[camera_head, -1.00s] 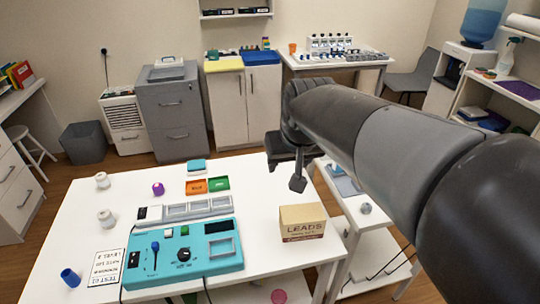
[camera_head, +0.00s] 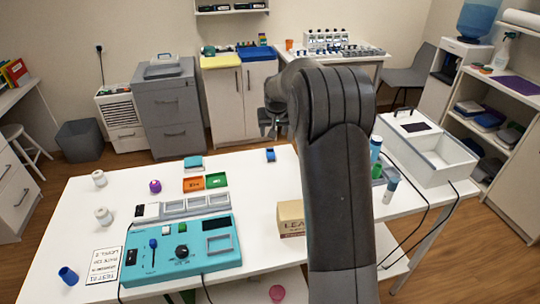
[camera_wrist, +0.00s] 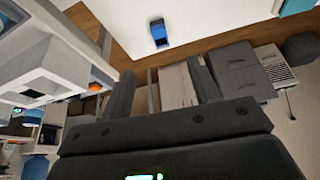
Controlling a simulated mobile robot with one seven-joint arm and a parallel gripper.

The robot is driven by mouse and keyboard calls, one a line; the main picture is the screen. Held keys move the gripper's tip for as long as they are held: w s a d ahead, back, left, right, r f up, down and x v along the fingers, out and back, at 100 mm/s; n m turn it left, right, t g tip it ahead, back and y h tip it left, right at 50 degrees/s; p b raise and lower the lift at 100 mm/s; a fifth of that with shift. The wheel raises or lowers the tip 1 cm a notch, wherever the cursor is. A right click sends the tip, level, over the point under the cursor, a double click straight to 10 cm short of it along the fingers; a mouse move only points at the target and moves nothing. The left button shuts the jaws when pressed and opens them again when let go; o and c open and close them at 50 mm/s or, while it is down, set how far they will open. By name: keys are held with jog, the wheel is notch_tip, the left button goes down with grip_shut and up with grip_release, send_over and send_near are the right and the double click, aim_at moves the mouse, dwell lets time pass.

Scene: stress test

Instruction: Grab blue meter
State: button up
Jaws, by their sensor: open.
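A small blue block-shaped device, which looks like the blue meter (camera_head: 270,155), sits near the far edge of the white table. It also shows in the wrist view (camera_wrist: 158,38), top centre, beyond the fingertips and apart from them. My gripper (camera_head: 270,122) is at the table's far edge, beyond the blue device in the head view, partly hidden by my own arm. In the wrist view my gripper (camera_wrist: 160,82) has its two fingers spread with nothing between them.
A teal test panel (camera_head: 140,262) fills the table's front left. A cardboard box (camera_head: 290,212) stands beside my arm, partly hidden. Orange and green trays (camera_head: 194,184) lie left of the blue device. A white instrument (camera_head: 437,160) and bottles (camera_head: 391,184) stand on the right.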

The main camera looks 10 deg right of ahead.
send_near(271, 152)
jog(key=x, duration=0.4)
jog(key=shift+d+f, duration=0.2)
jog(key=shift+f, duration=0.05)
jog(key=shift+a+x, duration=0.15)
jog(key=shift+x, duration=1.2)
jog(key=shift+a+x, duration=0.15)
jog(key=shift+x, duration=1.15)
jog(key=shift+c, duration=0.4)
jog(key=c, duration=1)
jog(key=shift+r, duration=0.1)
